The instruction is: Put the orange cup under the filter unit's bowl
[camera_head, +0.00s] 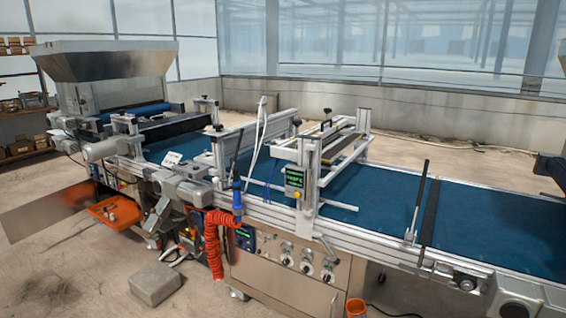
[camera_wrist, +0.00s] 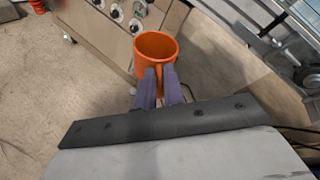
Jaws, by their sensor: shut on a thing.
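The orange cup (camera_wrist: 155,47) is upright in the wrist view, its open mouth showing and looking empty inside. The two purple-grey fingers of my gripper (camera_wrist: 160,80) are shut on its near side, apparently at the handle. In the head view only the top of the orange cup (camera_head: 356,307) shows at the bottom edge; my gripper is out of that view. The cup is in front of the steel cabinet (camera_head: 290,285). Round fittings (camera_head: 306,265) sit on the cabinet front and also show in the wrist view (camera_wrist: 117,11). I cannot pick out the filter unit's bowl for certain.
The blue conveyor belt (camera_head: 480,220) and its rail run above the cabinet. A coiled red hose (camera_head: 213,245) hangs to the left. A grey block (camera_head: 155,284) lies on the floor and an orange tray (camera_head: 115,212) sits at left. Bare floor lies left of the cabinet.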

